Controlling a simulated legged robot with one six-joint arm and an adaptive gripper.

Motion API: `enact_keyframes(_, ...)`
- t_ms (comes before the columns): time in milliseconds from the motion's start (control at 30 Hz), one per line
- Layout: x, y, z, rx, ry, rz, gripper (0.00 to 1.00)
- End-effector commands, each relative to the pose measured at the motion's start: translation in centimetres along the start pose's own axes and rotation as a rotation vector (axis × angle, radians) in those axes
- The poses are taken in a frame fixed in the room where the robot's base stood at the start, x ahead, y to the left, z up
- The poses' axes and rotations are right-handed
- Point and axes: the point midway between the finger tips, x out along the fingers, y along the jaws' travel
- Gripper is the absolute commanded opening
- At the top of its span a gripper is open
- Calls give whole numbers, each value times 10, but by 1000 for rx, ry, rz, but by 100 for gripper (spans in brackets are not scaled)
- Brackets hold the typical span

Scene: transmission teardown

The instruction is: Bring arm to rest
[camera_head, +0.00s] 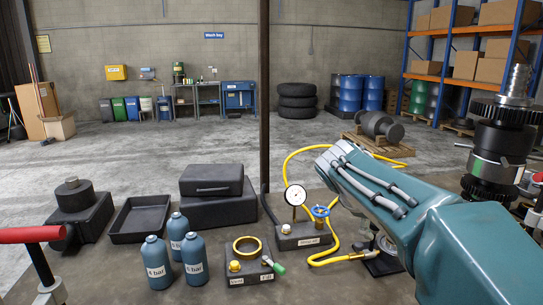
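My teal arm (400,205) reaches in from the lower right, with grey hoses along its upper side. Its bent part ends near the middle of the picture, beside the gauge stand. I cannot make out my gripper or its fingers. What lies behind and under the arm is partly hidden, including part of a dark base with metal parts (383,263).
A pressure gauge (295,195) with a blue valve wheel (320,211) and yellow hose (330,256) stands left of the arm. Several blue bottles (157,265), a black tray (140,220) and black cases (211,180) stand farther left. A dark gear assembly (500,140) rises at right.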

Motion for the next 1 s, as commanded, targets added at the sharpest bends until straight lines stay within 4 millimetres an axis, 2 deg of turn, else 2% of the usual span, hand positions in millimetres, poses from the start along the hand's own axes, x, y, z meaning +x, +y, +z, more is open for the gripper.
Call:
enact_keyframes(33,-6,-12,10,52,24,-20,100)
enact_keyframes(200,-20,-55,34,236,100,-98,100)
enact_keyframes(500,-38,-138,68,570,214,-250,100)
enact_keyframes(800,-45,-222,88,908,296,-413,100)
enact_keyframes(900,-44,-242,91,989,311,-456,100)
enact_keyframes(1000,-44,-252,92,1036,319,-479,100)
